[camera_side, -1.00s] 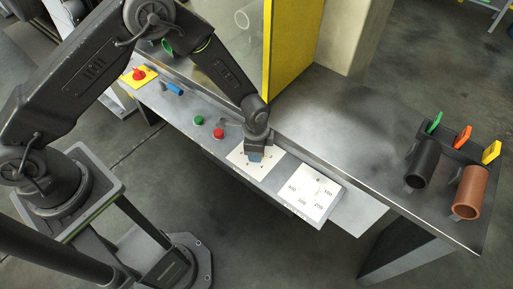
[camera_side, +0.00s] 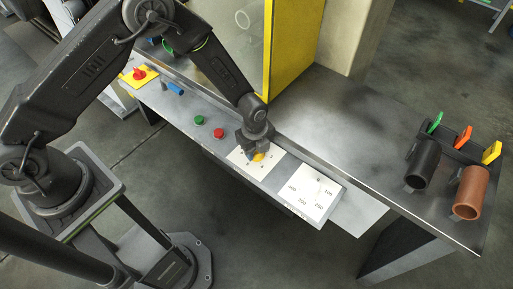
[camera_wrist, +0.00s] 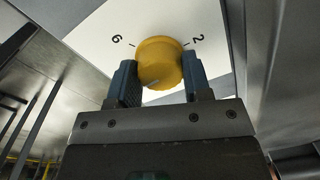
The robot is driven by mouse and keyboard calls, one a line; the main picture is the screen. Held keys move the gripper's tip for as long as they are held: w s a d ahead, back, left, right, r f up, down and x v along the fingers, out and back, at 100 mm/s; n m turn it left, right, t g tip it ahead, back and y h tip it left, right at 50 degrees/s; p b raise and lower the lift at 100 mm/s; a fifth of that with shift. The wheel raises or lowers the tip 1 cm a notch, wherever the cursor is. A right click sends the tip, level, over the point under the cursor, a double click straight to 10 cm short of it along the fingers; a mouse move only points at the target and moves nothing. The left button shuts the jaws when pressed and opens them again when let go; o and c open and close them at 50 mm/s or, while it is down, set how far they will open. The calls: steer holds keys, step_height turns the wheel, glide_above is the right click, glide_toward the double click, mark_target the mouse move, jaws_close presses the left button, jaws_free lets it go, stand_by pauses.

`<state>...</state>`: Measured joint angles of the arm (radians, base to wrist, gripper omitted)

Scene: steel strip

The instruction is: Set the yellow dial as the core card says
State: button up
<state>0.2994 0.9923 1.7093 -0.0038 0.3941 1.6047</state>
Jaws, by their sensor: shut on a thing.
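The yellow dial (camera_wrist: 159,60) sits on a white plate (camera_wrist: 100,32) with a 6 and a 2 legible beside it. A pale mark shows on the dial's lower edge in the wrist view. My gripper (camera_wrist: 160,80) is shut on the dial, with one blue-grey finger pad on each side. In the side view my gripper (camera_side: 255,148) points down at the plate, and part of the dial (camera_side: 259,157) shows below it. The other numbers are hidden or too small to read. I cannot tell which thing is the core card.
A second white plate (camera_side: 318,193) with larger numbers lies right of the dial plate. Green (camera_side: 199,120) and red (camera_side: 219,133) buttons are to the left. A black tube (camera_side: 423,165) and a brown tube (camera_side: 470,192) stand at the right by coloured tags. The steel top between is clear.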

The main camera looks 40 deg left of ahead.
steer(key=shift+m, duration=0.5)
steer(key=o, duration=0.9)
steer(key=r, duration=1.3)
steer(key=shift+s+a+r, duration=0.15)
steer(key=shift+s+r, duration=0.15)
steer(key=shift+r, duration=0.1)
steer(key=shift+r, duration=0.1)
